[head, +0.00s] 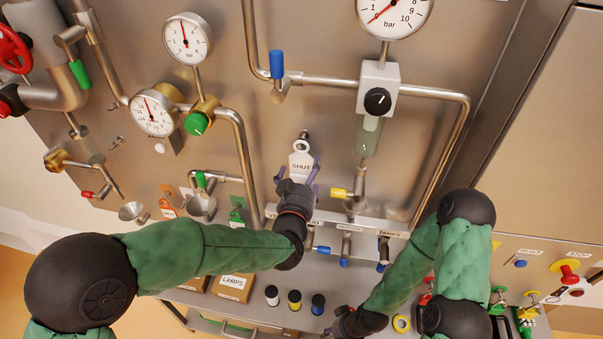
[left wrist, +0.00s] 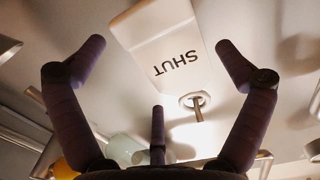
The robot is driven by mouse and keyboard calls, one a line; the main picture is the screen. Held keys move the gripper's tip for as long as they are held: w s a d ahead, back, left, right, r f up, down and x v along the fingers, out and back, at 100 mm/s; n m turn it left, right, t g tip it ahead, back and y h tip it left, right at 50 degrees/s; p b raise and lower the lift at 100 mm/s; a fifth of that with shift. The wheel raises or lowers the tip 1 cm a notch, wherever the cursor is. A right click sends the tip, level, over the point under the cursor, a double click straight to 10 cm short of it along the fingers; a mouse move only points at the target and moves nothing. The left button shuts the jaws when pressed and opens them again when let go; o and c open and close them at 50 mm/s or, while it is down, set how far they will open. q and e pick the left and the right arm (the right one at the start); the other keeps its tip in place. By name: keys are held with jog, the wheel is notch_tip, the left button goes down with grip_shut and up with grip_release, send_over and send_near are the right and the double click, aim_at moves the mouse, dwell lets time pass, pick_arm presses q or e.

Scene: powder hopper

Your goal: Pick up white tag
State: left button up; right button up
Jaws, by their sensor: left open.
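The white tag (head: 301,163), lettered SHUT, hangs from a peg on the steel panel in the middle of the head view. It also shows in the left wrist view (left wrist: 160,38), where its lettering appears upside down. My left gripper (head: 297,178) is open just in front of the tag's lower part. In the left wrist view its two side fingers stand apart on either side of the tag, with clear gaps, and a third finger shows below. My right gripper (head: 345,324) is low in the head view, partly cut off, and its fingers are unclear.
A blue-handled valve (head: 277,65) is above left of the tag, and a sight glass (head: 369,135) is to its right. A yellow-handled valve (head: 342,193) is close to my left gripper's right. Orange tags (head: 167,190) hang at left. Small jars (head: 294,299) stand on the ledge below.

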pick_arm(q)
jog(key=shift+w, duration=0.55)
jog(key=shift+d, duration=0.1)
jog(key=shift+r, duration=0.1)
jog(key=c, duration=0.9)
jog(key=shift+r, duration=0.5)
jog(key=shift+r+p, duration=0.45)
jog(key=shift+p, duration=0.05)
jog(key=f+p+v, duration=0.1)
jog(key=p+v, duration=0.3)
jog(key=v, duration=1.4)
